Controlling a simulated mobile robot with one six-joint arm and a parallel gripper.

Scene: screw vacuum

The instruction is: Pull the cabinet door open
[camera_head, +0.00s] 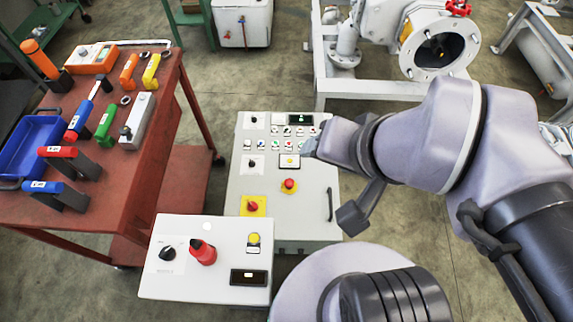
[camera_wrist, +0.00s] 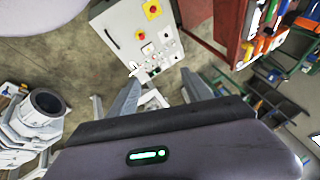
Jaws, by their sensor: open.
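The grey cabinet door (camera_head: 275,222) carries buttons, lamps and two red knobs on yellow plates. It stands in the middle of the head view and looks shut. Its dark bar handle (camera_head: 330,204) is on the right side of the door. In the wrist view the door (camera_wrist: 128,22) is at the top, with the handle (camera_wrist: 111,39) near its left edge. My gripper (camera_wrist: 160,77) is open, with nothing seen between its fingers. In the head view my arm comes from the right and its end overlaps the door's upper right edge, apart from the handle.
A red workbench (camera_head: 139,165) with tools and a blue tray (camera_head: 27,143) stands at the left. A white control box (camera_head: 205,285) is in front of the cabinet. A grey pump on a white frame (camera_head: 372,88) stands behind, at the right. Some floor is clear behind the cabinet.

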